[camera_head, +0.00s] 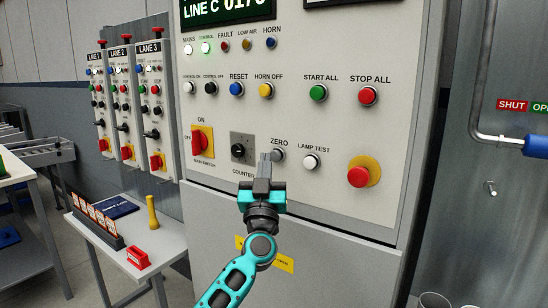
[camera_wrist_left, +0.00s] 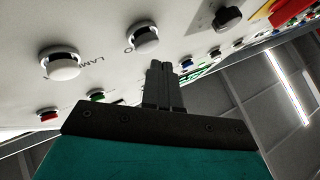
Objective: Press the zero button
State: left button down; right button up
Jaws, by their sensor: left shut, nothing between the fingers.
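The fingers partly overlap the button's left edge in the head view. In the left wrist view the gripper (camera_wrist_left: 158,68) appears apart from the button. My right gripper is not in view.
The white lamp test button (camera_head: 310,162) is right of zero, and the black counter knob (camera_head: 238,150) is left. A red mushroom button (camera_head: 358,176) and a red main switch (camera_head: 202,141) stand farther out. A small table (camera_head: 165,240) with small items is at lower left.

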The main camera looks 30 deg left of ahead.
pick_arm(q)
jog(key=shift+w, duration=0.1)
jog(key=shift+w, duration=0.3)
jog(key=shift+w+d, duration=0.15)
jog(key=shift+w, duration=0.65)
dwell(0.9)
jog(key=shift+s+p, duration=1.05)
jog(key=shift+s, duration=0.15)
